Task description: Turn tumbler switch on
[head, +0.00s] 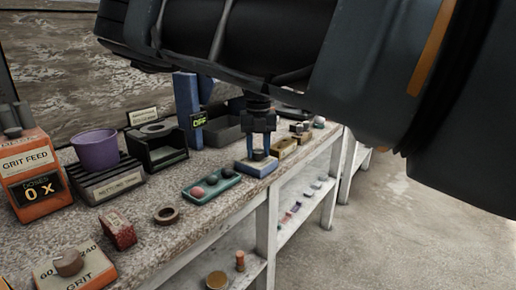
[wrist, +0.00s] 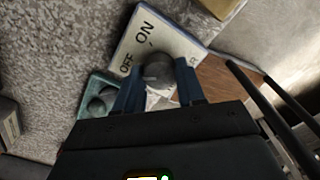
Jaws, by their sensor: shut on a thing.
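The tumbler switch is a box with a blue body and pale top (head: 256,168), standing on the bench near its front edge. In the wrist view its pale face (wrist: 186,44) reads OFF and ON beside a round grey knob (wrist: 158,68). My gripper (wrist: 160,80) has its two blue fingers on either side of the knob, shut on it. In the head view my gripper (head: 259,147) points straight down over the box. A green OFF shows on a small display (head: 199,120) on a blue post behind. The knob's exact pointing is hard to tell.
A teal tray (head: 226,191) with small balls lies left of the switch. A tan block (head: 284,148) is close on its right. Grit feed box (head: 32,170), purple cup (head: 96,150), a brown ring (head: 166,215) and grit dial box (head: 72,272) stand farther left.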

